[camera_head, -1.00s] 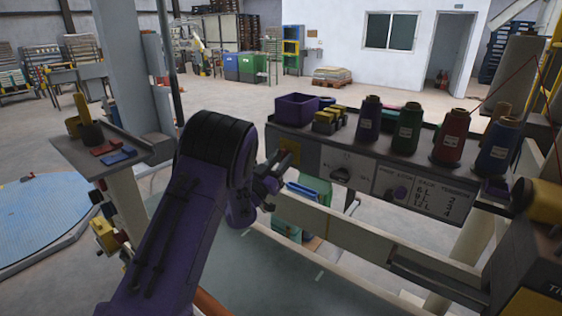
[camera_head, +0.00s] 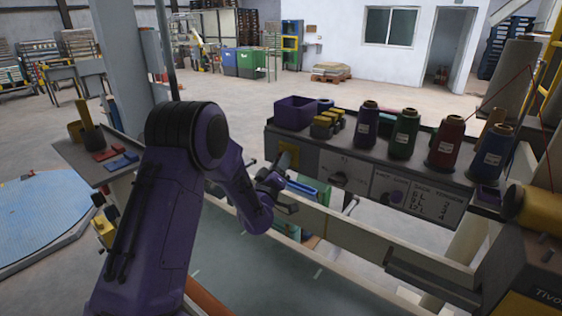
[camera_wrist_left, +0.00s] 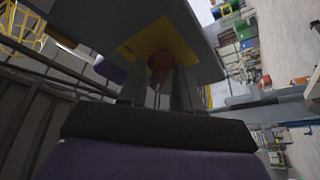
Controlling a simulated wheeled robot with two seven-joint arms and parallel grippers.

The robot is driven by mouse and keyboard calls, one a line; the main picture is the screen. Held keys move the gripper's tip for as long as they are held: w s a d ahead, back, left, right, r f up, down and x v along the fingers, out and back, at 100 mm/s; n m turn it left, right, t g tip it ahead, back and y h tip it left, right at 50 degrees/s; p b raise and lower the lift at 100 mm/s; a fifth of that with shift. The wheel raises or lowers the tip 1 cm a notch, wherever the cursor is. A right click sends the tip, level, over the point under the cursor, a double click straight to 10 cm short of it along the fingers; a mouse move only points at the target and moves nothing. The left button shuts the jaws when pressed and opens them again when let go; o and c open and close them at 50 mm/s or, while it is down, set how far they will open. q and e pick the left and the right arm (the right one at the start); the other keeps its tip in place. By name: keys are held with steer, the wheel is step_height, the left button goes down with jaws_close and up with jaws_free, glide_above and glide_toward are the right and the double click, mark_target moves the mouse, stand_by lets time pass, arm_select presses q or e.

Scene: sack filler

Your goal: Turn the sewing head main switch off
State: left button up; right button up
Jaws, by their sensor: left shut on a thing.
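The main switch is a red knob (camera_wrist_left: 160,62) on a yellow plate (camera_wrist_left: 158,38), seen close up in the left wrist view. My left gripper (camera_wrist_left: 161,82) has its two fingers on either side of the knob and is shut on it. In the head view my left gripper (camera_head: 279,190) is at the left end of the grey control panel (camera_head: 345,173), just below the yellow plate (camera_head: 287,153). The knob does not show clearly there, so its turn angle cannot be told. My right gripper is not in view.
Thread cones, among them a green one (camera_head: 404,134) and a red one (camera_head: 446,141), stand on the shelf above the panel beside a purple bin (camera_head: 295,112). A pale rail (camera_head: 340,226) runs below the panel. A small tray (camera_head: 90,165) stands left of my arm.

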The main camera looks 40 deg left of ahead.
arm_select(q)
steer(key=shift+n, duration=0.4)
steer(key=o, duration=0.7)
steer(key=shift+o, duration=0.2)
steer(key=b+v, duration=0.4)
steer(key=v, duration=0.6)
steer(key=shift+s, duration=0.25)
steer(key=shift+d, duration=0.15)
